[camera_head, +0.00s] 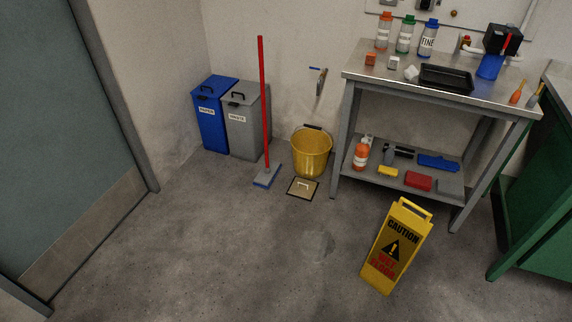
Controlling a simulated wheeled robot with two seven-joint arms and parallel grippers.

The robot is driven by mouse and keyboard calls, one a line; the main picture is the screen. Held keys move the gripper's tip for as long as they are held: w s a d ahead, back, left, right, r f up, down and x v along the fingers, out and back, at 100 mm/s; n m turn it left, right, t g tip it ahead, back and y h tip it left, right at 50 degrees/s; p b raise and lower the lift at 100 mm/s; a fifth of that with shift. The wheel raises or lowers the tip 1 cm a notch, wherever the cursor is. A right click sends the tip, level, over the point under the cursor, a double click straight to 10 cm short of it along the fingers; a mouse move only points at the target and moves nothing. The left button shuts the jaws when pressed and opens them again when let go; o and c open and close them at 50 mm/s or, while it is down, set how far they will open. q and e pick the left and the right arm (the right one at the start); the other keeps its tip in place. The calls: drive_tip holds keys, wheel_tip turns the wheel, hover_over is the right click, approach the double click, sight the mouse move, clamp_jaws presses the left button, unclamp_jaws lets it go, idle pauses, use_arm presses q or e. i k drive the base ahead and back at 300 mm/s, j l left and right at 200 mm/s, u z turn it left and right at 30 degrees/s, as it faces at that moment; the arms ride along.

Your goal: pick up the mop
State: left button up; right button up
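The mop (263,105) stands upright on the floor in the head view, left of the middle. It has a long red handle and a flat grey head with a blue pad (267,177) on the floor. Its handle passes in front of the grey bin's right edge. Neither of my grippers shows in the view, and nothing is touching the mop.
A blue bin (210,118) and a grey bin (243,132) stand behind the mop. A yellow bucket (311,153) stands to its right, behind a floor hatch (302,188). A metal table (345,150) and a yellow caution sign (397,245) are further right. The front-left floor is clear.

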sight(266, 176)
drive_tip(key=i+j+z, duration=0.6)
drive_tip(key=i+j, duration=0.35)
drive_tip(key=j, duration=0.2)
drive_tip(key=i+j+z, duration=0.15)
drive_tip(key=j, duration=0.2)
drive_tip(key=i+j, duration=0.25)
drive_tip(key=i+j+z, duration=0.15)
drive_tip(key=j, duration=0.3)
drive_tip(key=i+j, duration=0.2)
drive_tip(key=j, duration=0.2)
drive_tip(key=i+j, duration=0.2)
drive_tip(key=j, duration=0.2)
drive_tip(key=i+j, duration=0.2)
drive_tip(key=j, duration=0.15)
drive_tip(key=i+j, duration=0.25)
drive_tip(key=j, duration=0.15)
drive_tip(key=i+j, duration=0.2)
drive_tip(key=j, duration=0.2)
